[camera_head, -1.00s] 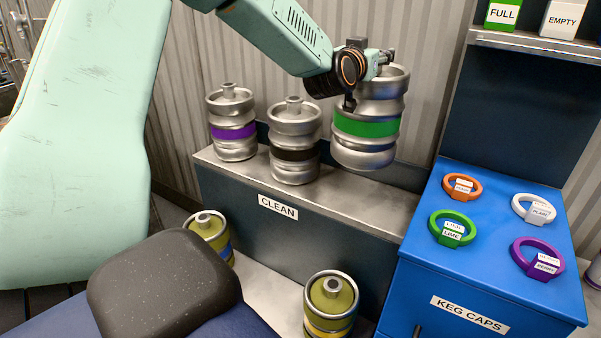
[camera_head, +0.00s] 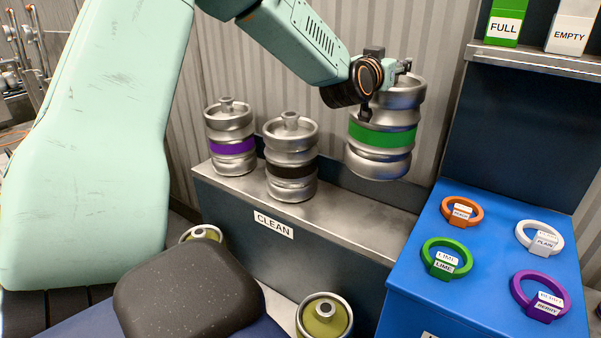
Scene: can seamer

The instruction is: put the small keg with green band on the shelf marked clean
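The small keg with the green band (camera_head: 382,136) is silver and hangs nearly upright at the right part of the clean shelf. My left gripper (camera_head: 386,88) is shut on its upper rim, and the fingers partly hide that side. The shelf (camera_head: 335,211) is a grey metal ledge with a CLEAN label (camera_head: 273,225) on its front. The keg's base appears slightly above the shelf top; contact cannot be made out for certain. My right gripper is not in view.
A purple-banded keg (camera_head: 232,147) and a black-banded keg (camera_head: 291,171) stand on the shelf, left of the held keg. A blue cabinet (camera_head: 479,273) with several coloured rings stands to the right. Two olive-topped kegs (camera_head: 324,317) (camera_head: 201,234) are below the shelf.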

